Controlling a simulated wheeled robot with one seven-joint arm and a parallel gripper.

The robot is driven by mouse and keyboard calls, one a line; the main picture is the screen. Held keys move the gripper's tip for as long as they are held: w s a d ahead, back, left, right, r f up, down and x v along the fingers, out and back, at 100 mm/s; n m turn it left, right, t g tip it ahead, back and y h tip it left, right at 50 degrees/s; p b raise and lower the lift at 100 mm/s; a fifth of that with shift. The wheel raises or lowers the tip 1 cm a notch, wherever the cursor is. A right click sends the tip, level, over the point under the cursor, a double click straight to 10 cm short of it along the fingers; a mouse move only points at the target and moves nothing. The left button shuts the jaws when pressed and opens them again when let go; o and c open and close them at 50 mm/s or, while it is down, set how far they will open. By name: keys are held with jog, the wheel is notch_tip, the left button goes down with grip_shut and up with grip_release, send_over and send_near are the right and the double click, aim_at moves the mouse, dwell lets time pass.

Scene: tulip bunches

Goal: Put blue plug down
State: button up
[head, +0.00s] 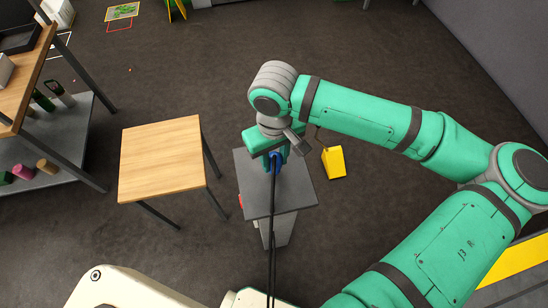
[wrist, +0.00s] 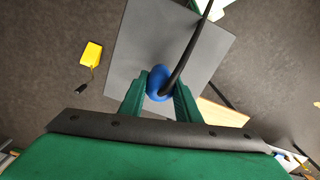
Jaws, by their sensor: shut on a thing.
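The blue plug (wrist: 158,84) is held between the two green fingers of my gripper (wrist: 160,99) in the wrist view. A black cable runs from the plug. In the head view the plug (head: 276,158) shows as a small blue patch at my gripper (head: 276,163), with the cable hanging down toward the bottom edge. The gripper is over the dark grey square top of a small stand (head: 285,195). The same grey top (wrist: 205,60) lies behind the plug in the wrist view. I cannot tell whether the plug touches it.
A wooden-topped table (head: 160,160) stands left of the stand. A yellow block (head: 334,162) is on the floor to the right. A shelf (head: 75,125) with several small items is at the far left. Dark carpet around the stand is mostly clear.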

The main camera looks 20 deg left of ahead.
jog(key=shift+f, duration=0.55)
jog(key=shift+s+a+f, duration=0.15)
jog(key=shift+s+f, duration=0.1)
jog(key=shift+s, duration=0.05)
jog(key=o, duration=1.2)
jog(key=shift+f, duration=0.1)
jog(key=shift+w+r, duration=0.1)
jog(key=shift+r, duration=0.3)
notch_tip(320, 180, up, 12)
jog(key=shift+f, duration=0.2)
